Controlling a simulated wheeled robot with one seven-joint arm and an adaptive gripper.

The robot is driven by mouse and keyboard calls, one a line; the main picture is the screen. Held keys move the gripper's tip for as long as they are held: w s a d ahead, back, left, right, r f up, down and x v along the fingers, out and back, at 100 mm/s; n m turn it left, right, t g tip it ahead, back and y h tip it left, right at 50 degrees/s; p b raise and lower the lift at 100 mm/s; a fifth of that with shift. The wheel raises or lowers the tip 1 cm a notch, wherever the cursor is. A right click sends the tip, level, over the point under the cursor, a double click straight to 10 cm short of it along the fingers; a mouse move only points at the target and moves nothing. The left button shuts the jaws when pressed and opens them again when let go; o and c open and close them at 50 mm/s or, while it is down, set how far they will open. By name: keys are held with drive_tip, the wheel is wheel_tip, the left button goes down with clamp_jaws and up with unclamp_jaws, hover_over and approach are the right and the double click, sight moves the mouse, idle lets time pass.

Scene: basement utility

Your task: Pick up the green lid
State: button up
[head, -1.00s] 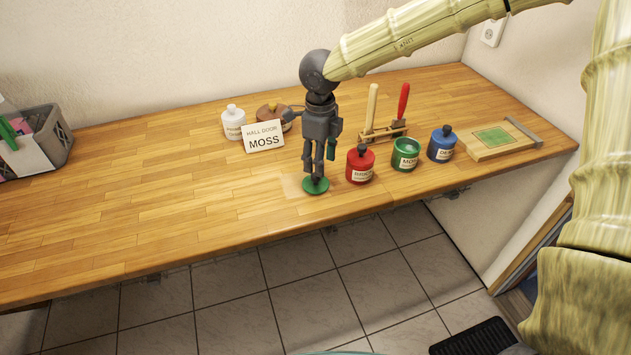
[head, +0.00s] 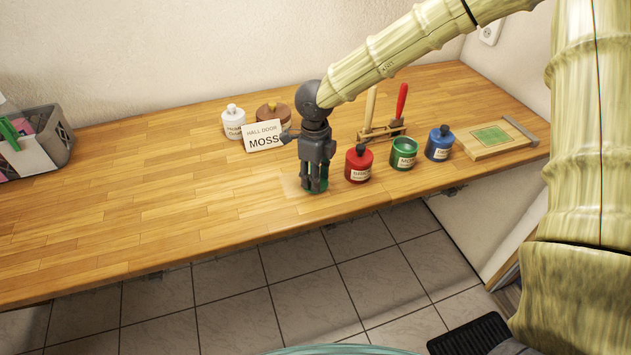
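The green lid (head: 325,185) is at the front edge of the wooden workbench, mostly hidden behind my gripper's fingers. A little green shows between and beside them. My gripper (head: 313,189) points straight down, with its fingertips low at the lid, close to the bench top. The fingers look a little apart, but I cannot tell whether they press on the lid. The green tin (head: 404,155) stands open at the top, right of my gripper. A card reading "HALL DOOR MOSS" (head: 262,136) stands behind and left of it.
A red tin (head: 358,166) stands close right of my gripper. A blue tin (head: 440,145), a wooden rack (head: 378,134) and a board with a green patch (head: 497,141) are farther right. A white bottle (head: 233,122) and brown pot (head: 273,112) stand behind.

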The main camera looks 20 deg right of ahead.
clamp_jaws()
drive_tip(key=shift+r, duration=0.1)
